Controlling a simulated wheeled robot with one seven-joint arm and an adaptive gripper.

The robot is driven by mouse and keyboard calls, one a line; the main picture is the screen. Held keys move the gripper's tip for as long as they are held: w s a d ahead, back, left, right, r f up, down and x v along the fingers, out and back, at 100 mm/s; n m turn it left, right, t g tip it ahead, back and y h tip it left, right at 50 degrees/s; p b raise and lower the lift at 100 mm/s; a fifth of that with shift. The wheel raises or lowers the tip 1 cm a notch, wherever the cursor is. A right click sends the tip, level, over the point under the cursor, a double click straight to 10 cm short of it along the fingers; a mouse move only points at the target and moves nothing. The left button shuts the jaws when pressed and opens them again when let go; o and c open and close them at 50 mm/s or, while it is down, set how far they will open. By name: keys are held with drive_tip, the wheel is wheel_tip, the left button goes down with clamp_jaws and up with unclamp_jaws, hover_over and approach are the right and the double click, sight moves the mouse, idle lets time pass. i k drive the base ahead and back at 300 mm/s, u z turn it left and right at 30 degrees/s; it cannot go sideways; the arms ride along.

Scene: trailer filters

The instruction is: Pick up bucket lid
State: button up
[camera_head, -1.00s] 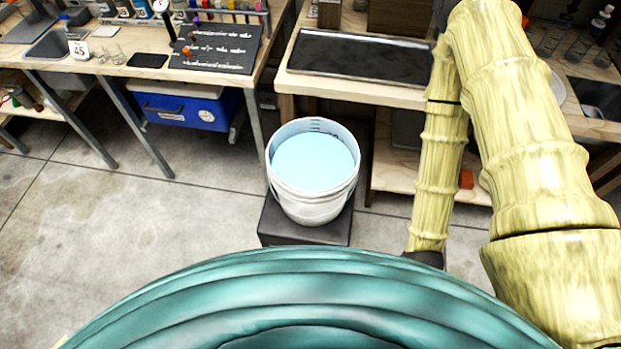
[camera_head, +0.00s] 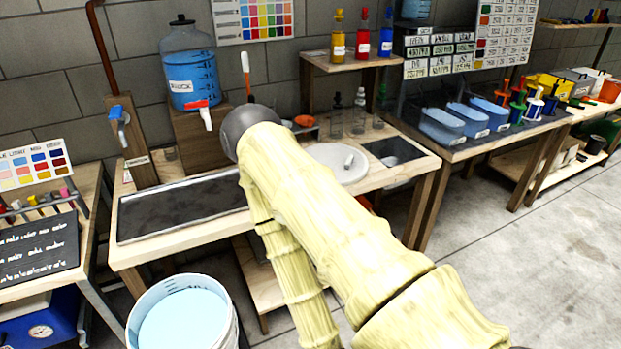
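A round white disc with a small white piece on it (camera_head: 338,163) lies on the wooden workbench, right of my arm. It looks like the bucket lid, though I cannot be sure. The white bucket (camera_head: 229,335), open at the top with light blue content, stands at the lower left, in front of the bench. My yellow, bamboo-like arm crosses the middle of the view and ends in a dark grey round part over the bench. My gripper's fingers do not show.
The workbench (camera_head: 130,262) holds a dark tray (camera_head: 165,212), several bottles and a black square (camera_head: 395,150). A blue water jug (camera_head: 190,60) stands behind on a wooden block. Another bench with blue bins (camera_head: 440,127) is at right. Open floor (camera_head: 540,260) lies lower right.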

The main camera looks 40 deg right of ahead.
sight(349, 166)
drive_tip(key=u, duration=2.25)
drive_tip(key=k, duration=1.45)
drive_tip(key=z, duration=2.15)
drive_tip(key=i, duration=0.4)
drive_tip(key=u, duration=0.05)
